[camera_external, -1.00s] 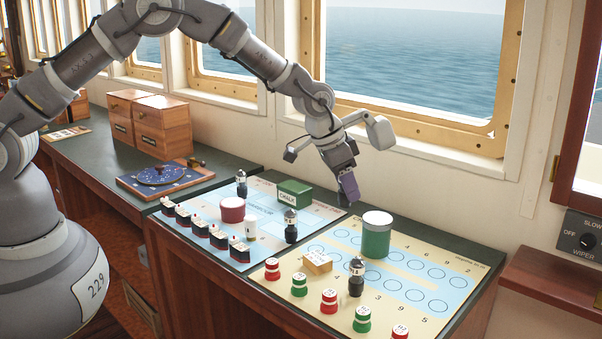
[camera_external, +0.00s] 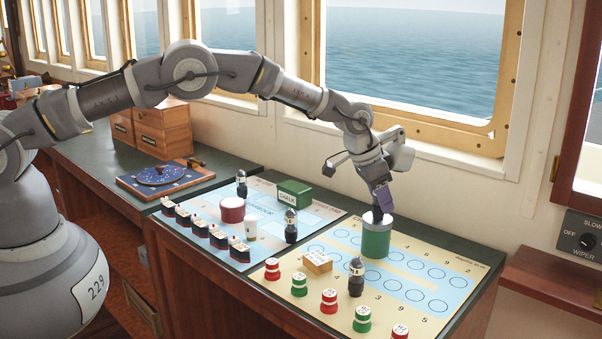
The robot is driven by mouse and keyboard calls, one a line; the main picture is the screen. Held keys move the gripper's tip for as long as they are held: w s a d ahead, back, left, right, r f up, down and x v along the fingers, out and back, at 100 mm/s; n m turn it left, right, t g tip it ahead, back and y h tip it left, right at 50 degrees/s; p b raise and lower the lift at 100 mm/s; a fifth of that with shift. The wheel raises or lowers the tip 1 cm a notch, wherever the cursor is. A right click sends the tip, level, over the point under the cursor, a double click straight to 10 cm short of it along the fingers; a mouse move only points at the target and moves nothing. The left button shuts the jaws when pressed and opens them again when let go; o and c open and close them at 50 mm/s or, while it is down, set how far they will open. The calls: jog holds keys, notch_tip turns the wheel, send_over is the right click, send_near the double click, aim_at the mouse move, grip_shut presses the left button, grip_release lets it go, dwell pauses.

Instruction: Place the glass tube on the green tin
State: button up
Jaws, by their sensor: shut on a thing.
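The green tin (camera_external: 376,243) stands upright on the yellow-bordered chart at the right, with a pale grey lid. My gripper (camera_external: 380,205) is directly above it, pointing down, with its purple-grey fingers shut close to the lid. I take the thing in its jaws to be the glass tube, but it is too small and hidden to make out clearly. A small dark shape shows between the fingertips and the lid; I cannot tell whether it touches the lid.
A green chalk box (camera_external: 294,194), a dark bottle (camera_external: 291,226) and a red tin (camera_external: 232,210) are to the left. The window wall is behind.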

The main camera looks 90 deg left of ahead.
jog(key=shift+f, duration=0.1)
jog(key=o, duration=0.6)
jog(key=shift+f, duration=0.15)
jog(key=o, duration=0.4)
